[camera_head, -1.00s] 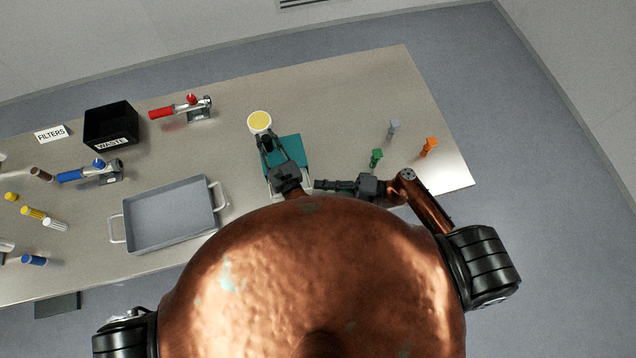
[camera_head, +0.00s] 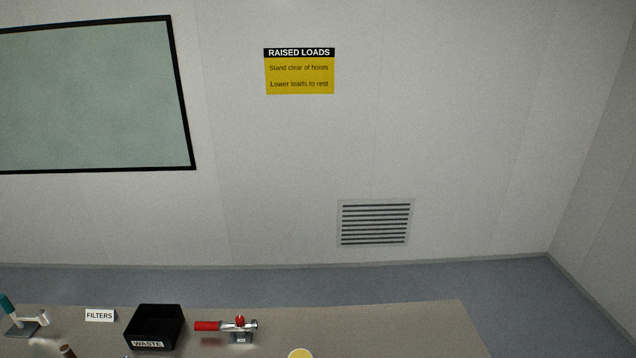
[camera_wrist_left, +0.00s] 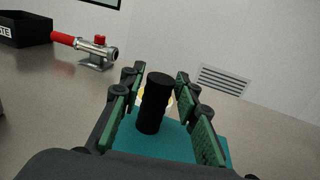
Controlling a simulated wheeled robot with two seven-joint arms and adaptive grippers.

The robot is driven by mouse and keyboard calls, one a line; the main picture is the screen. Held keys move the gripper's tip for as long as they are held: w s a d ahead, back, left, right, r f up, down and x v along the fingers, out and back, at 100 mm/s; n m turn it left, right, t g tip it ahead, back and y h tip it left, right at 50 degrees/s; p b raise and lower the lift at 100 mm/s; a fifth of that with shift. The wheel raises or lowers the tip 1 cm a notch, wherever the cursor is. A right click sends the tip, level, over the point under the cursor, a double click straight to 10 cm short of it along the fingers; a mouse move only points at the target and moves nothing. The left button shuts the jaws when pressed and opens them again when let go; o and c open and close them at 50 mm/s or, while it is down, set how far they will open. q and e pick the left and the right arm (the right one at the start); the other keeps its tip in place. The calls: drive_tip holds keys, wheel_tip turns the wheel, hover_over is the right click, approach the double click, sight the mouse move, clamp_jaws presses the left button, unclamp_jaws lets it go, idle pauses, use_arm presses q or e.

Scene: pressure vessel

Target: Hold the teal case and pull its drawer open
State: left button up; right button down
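The teal case (camera_wrist_left: 180,148) shows in the left wrist view, below and between the fingers of my left gripper (camera_wrist_left: 158,100). An upright black ribbed cylinder (camera_wrist_left: 153,108) stands over the case, between the green finger pads. The fingers are open, with a visible gap on each side of the cylinder. The case's drawer cannot be made out. The head view is tilted up, so the case and both grippers are outside it. My right gripper is in neither current view.
In the head view, a yellow-topped round item (camera_head: 300,353) shows at the bottom edge. The bench's right part (camera_head: 430,330) looks clear.

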use_arm(q)
drive_tip(key=shift+o, duration=1.4)
drive_tip(key=v, duration=1.2)
